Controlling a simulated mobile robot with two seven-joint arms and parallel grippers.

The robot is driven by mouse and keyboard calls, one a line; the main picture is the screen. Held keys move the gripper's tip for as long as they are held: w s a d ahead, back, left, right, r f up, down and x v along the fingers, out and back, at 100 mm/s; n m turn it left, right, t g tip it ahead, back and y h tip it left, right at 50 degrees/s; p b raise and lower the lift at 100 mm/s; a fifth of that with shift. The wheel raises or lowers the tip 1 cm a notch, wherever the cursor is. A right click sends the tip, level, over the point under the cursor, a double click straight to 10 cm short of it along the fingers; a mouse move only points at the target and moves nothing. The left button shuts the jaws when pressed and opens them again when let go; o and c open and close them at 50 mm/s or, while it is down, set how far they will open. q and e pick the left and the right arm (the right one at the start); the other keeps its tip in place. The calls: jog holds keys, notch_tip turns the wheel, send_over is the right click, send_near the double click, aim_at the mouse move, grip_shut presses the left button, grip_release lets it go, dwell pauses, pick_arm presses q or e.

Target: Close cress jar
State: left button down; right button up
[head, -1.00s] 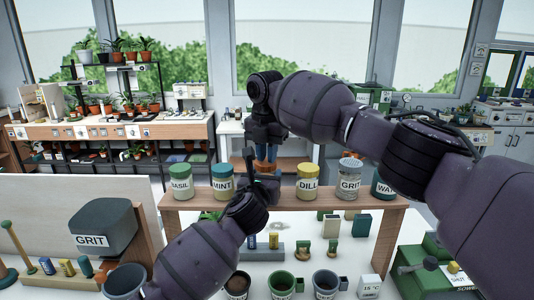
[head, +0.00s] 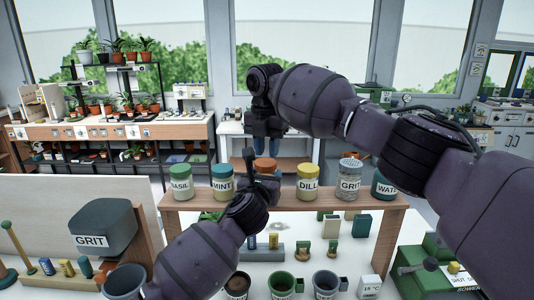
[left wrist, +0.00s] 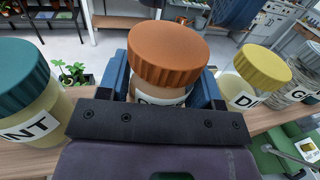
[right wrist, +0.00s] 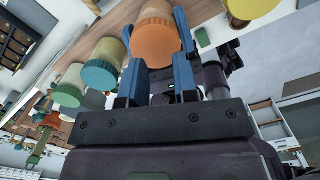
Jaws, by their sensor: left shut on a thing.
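The cress jar is clear with an orange ribbed lid (head: 265,164) and a mostly hidden label. It stands on the shelf between the mint and dill jars. In the left wrist view the lid (left wrist: 168,52) sits level on the jar's top. My left gripper (head: 262,180) is shut on the jar body below the lid, its blue fingers on either side. My right gripper (head: 265,147) is directly above the lid, apart from it. In the right wrist view its blue fingers are spread and empty, with the orange lid (right wrist: 156,42) beyond them.
The basil jar (head: 180,183) and mint jar (head: 223,183) stand left on the wooden shelf (head: 330,202). The dill jar (head: 308,184), grit shaker (head: 349,178) and water jar (head: 384,188) stand right. Cups and blocks fill the bench below.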

notch_tip(320, 180, up, 10)
jog(key=shift+s+r, duration=0.2)
jog(key=shift+s, duration=0.05)
jog(key=shift+a, duration=0.1)
pick_arm(q)
jog(key=shift+c, duration=1)
grip_release()
jog(key=shift+s, duration=0.1)
jog(key=v, duration=1)
jog(key=shift+s, duration=0.35)
pick_arm(e)
jog(key=shift+r, duration=0.2)
pick_arm(q)
jog(key=shift+a, duration=0.1)
